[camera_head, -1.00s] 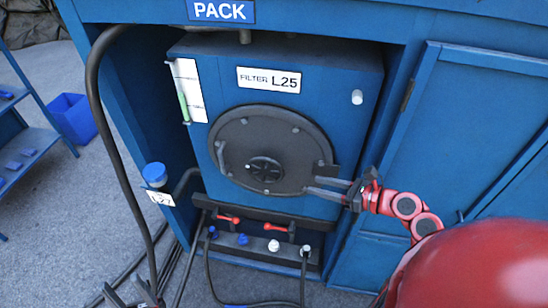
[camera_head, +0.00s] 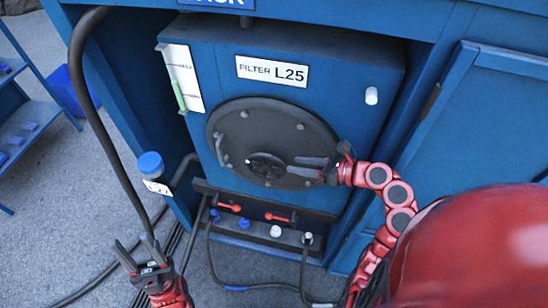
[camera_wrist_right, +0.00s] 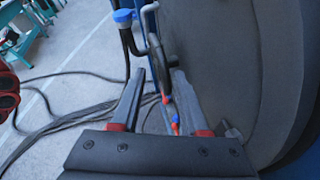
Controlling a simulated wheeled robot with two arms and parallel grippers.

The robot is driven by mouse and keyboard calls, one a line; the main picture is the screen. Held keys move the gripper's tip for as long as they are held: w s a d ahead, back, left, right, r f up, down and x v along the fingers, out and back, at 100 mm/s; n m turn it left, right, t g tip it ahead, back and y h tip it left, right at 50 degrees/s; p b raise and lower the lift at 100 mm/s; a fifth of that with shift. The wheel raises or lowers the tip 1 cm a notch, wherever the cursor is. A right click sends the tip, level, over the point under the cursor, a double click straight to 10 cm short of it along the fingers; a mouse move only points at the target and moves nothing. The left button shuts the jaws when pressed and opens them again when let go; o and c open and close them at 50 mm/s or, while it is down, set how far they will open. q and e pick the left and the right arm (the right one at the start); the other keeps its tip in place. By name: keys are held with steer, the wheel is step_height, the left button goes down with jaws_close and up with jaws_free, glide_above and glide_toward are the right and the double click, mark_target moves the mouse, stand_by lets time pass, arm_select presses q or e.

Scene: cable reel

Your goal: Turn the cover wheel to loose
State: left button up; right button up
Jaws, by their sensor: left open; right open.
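The small black cover wheel (camera_head: 265,165) sits low on the round dark cover (camera_head: 250,113) of the blue filter box. My right gripper (camera_head: 290,165) is open, with its fingertips at the wheel's right side. In the right wrist view, the wheel (camera_wrist_right: 157,62) shows edge-on, in line with the gap between the spread fingers (camera_wrist_right: 158,80). I cannot tell whether they touch it. The cover fills the right of that view. My left gripper (camera_head: 136,250) is open and empty at lower left, in front of the cabinet and away from the wheel.
Below are red valve levers (camera_head: 280,217) and hoses. A thick hose (camera_head: 82,110) and a blue-capped fitting (camera_head: 151,164) stand left. A blue door (camera_head: 480,130) is at right. Cables lie on the floor.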

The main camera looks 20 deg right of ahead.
mark_target(280, 162)
steer(key=p+x, duration=0.2)
steer(key=x, duration=0.6)
steer(key=shift+a, duration=0.15)
steer(key=shift+w+a+f, duration=0.1)
steer(key=shift+w+f, duration=0.1)
steer(key=shift+w, duration=0.1)
steer(key=shift+c, duration=0.3)
jaws_close()
